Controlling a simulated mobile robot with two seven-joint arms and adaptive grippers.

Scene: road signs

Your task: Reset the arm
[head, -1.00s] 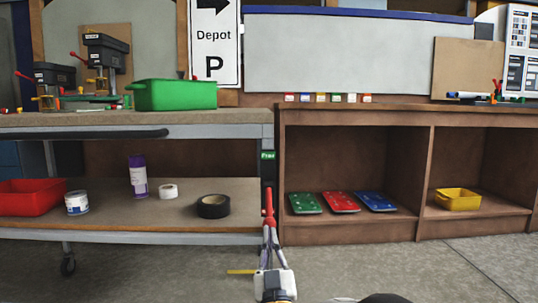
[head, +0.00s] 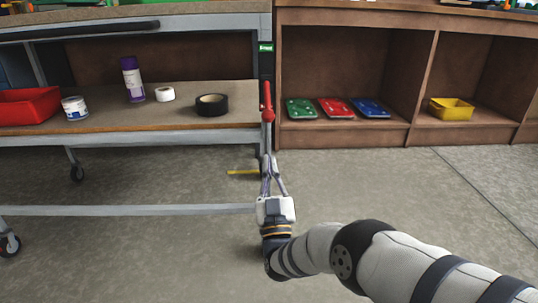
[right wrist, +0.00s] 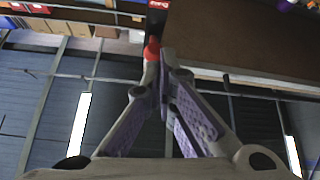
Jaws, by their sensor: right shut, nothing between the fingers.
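My right gripper (head: 270,158) is in the lower middle of the head view, at the end of my arm that comes in from the lower right. Its two fingers meet at the tips with nothing between them. In the right wrist view the shut fingers (right wrist: 165,60) point up the picture. A red handle-like piece (head: 266,100) appears just beyond the fingertips, in line with the cart's corner post; it also shows in the right wrist view (right wrist: 152,48). My left gripper is not in view.
The cart's lower shelf (head: 180,120) holds a red bin (head: 28,107), a purple can (head: 133,80), white tape (head: 165,94) and black tape (head: 212,105). A brown shelf unit (head: 330,60) holds coloured plates and a yellow bin (head: 451,109). Floor is clear at right.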

